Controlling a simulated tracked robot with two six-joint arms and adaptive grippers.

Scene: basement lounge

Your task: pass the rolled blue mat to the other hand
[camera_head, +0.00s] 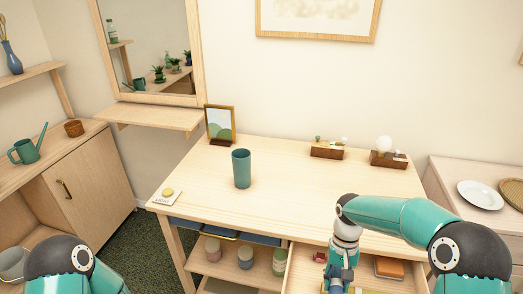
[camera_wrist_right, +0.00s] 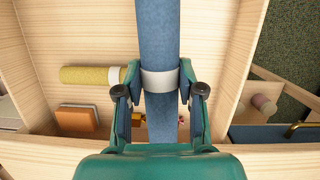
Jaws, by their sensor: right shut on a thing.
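The rolled blue mat (camera_wrist_right: 157,35) with a white band (camera_wrist_right: 160,80) runs up and down the middle of the right wrist view. My right gripper (camera_wrist_right: 159,92) is shut on it, one finger on each side at the band. In the head view my right gripper (camera_head: 338,276) points down over the open drawer (camera_head: 300,264), and the mat is hardly to be made out there. My left arm shows at the lower left of the head view, but its gripper is out of view.
The drawer holds a yellow roll (camera_wrist_right: 90,75) and an orange-brown book (camera_wrist_right: 77,118). On the table (camera_head: 290,190) stand a teal cup (camera_head: 241,169), a picture frame (camera_head: 220,124) and two wooden blocks at the back. The tabletop's middle is mostly clear.

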